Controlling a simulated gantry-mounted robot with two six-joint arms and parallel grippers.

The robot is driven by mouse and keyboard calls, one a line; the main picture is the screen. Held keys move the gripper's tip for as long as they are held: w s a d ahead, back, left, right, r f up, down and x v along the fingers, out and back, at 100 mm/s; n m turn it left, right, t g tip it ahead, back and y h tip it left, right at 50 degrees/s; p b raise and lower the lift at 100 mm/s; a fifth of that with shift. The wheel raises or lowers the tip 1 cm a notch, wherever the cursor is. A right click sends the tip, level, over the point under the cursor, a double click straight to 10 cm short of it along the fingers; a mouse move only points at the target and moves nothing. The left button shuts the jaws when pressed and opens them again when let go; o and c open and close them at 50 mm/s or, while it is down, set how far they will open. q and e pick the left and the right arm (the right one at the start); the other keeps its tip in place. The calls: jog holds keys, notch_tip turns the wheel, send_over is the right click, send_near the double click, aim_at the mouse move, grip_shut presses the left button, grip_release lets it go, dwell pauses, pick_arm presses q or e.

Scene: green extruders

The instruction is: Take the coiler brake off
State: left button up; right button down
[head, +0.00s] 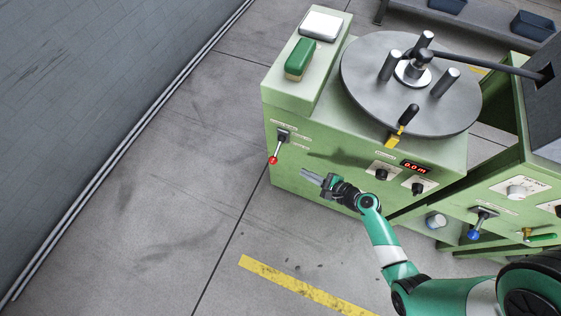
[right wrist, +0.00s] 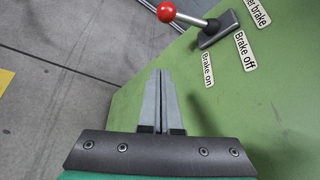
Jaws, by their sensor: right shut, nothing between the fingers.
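The coiler brake is a lever with a red ball knob (head: 272,160) on the upper left of the green cabinet's front face. Its shaft slants down and outward from a dark base (head: 283,136). In the right wrist view the red knob (right wrist: 166,12) is at the top, left of the base (right wrist: 217,30). Labels there read "Brake on" (right wrist: 207,70) and "Brake off" (right wrist: 245,50). My right gripper (head: 306,173) is shut and empty, right of and slightly below the knob, apart from it. In the right wrist view its fingers (right wrist: 160,74) are together. My left gripper is not visible.
The coiler disc (head: 365,82) with posts sits on the green cabinet (head: 278,93). Black knobs and a red display (head: 416,167) are to the right on the front. A blue-knobbed lever (head: 474,234) is on the neighbouring cabinet. The floor to the left is clear.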

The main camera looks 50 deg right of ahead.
aim_at(277, 150)
jog(key=shift+w, duration=0.2)
jog(key=b+x, duration=0.5)
jog(key=x, duration=0.5)
jog(key=a+r+p, duration=0.2)
jog(key=r, duration=0.1)
jog(key=shift+a+r, duration=0.15)
jog(key=shift+r, duration=0.05)
